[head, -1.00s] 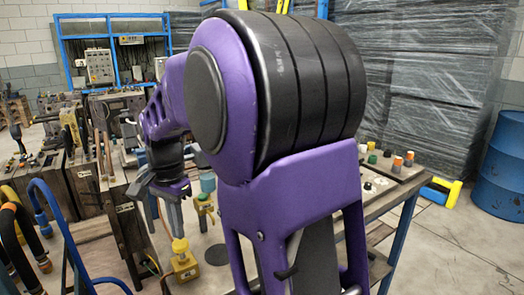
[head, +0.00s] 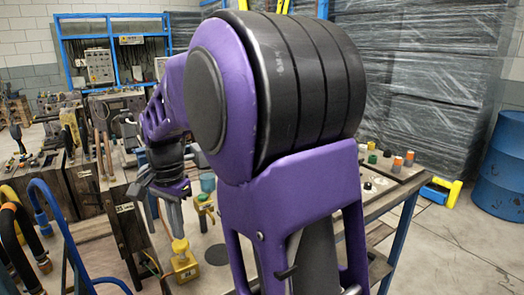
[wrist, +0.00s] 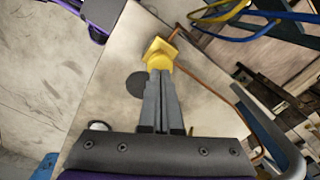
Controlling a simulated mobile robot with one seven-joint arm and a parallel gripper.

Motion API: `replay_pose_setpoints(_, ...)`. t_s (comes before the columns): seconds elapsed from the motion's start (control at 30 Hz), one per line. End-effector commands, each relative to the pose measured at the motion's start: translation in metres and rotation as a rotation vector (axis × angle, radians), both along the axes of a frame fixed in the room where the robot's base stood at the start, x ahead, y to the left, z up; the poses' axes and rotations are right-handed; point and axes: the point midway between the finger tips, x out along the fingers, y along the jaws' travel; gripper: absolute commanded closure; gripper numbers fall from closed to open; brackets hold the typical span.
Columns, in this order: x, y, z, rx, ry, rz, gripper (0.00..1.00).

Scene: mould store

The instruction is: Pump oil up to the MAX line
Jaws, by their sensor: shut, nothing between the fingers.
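A small yellow pump (head: 185,264) with a block-like base and a rounded top stands on the bench. In the wrist view its yellow body (wrist: 160,50) lies right at my fingertips. My gripper (head: 176,234) points down with its fingers shut and empty. The tips are at the top of the pump and look to touch it, though the exact contact is hard to see. The fingers (wrist: 160,78) also show together in the wrist view. I cannot make out a MAX line or an oil level in either view.
A yellow-topped fitting (head: 203,205) stands behind the pump, and a dark round disc (head: 217,255) lies to its right. Coloured caps (head: 398,162) sit at the bench's right end. Hoses and a blue tubular frame (head: 60,215) crowd the left. My arm hides the bench's middle.

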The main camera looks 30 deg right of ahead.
Motion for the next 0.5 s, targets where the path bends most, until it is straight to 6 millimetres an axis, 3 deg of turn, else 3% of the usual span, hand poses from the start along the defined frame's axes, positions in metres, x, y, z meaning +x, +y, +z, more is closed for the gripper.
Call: replay_pose_setpoints(0.5, 0.000, 0.000, -0.014, 0.000, 0.000, 0.000, 1.00)
